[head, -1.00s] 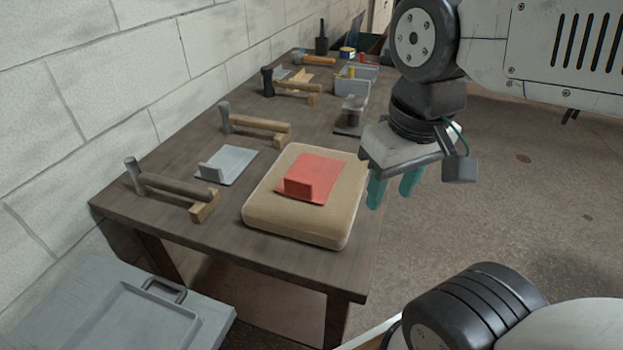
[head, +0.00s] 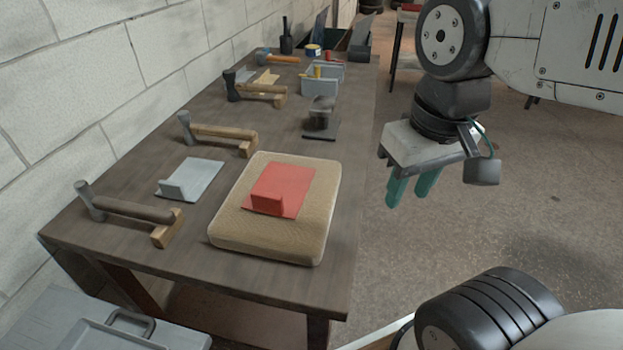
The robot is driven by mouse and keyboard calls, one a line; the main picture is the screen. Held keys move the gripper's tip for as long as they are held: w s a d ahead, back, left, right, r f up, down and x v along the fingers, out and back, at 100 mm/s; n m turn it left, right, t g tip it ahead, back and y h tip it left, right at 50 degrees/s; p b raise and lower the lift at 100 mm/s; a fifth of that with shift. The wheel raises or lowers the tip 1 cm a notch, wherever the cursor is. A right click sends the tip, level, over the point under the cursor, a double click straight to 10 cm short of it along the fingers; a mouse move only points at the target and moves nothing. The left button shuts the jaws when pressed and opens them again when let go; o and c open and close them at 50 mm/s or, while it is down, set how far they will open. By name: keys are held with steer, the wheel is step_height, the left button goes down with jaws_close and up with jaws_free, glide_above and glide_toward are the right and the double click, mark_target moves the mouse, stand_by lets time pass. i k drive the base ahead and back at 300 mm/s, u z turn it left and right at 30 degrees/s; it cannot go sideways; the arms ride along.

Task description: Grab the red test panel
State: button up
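The red test panel (head: 291,183) lies flat on a tan padded cushion (head: 262,242) near the front of the bench. It is a thin red sheet with a raised red block at its near edge. My gripper (head: 411,190) has two teal fingers pointing down. It hangs over the floor to the right of the bench, clear of the panel and the cushion. The fingers are apart with a gap between them, and nothing shows between them.
The bench (head: 183,252) runs along a white block wall. A grey panel (head: 193,178) and several wooden-handled tools lie left of the cushion. A grey bin (head: 322,84) and a dark-based device (head: 321,121) stand farther back. A grey case (head: 95,325) sits low at front left.

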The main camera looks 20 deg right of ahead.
mark_target(282, 189)
steer(key=z, duration=0.45)
steer(key=k, duration=1)
steer(key=u, duration=1.1)
steer(key=i, duration=0.5)
steer(key=z, duration=0.1)
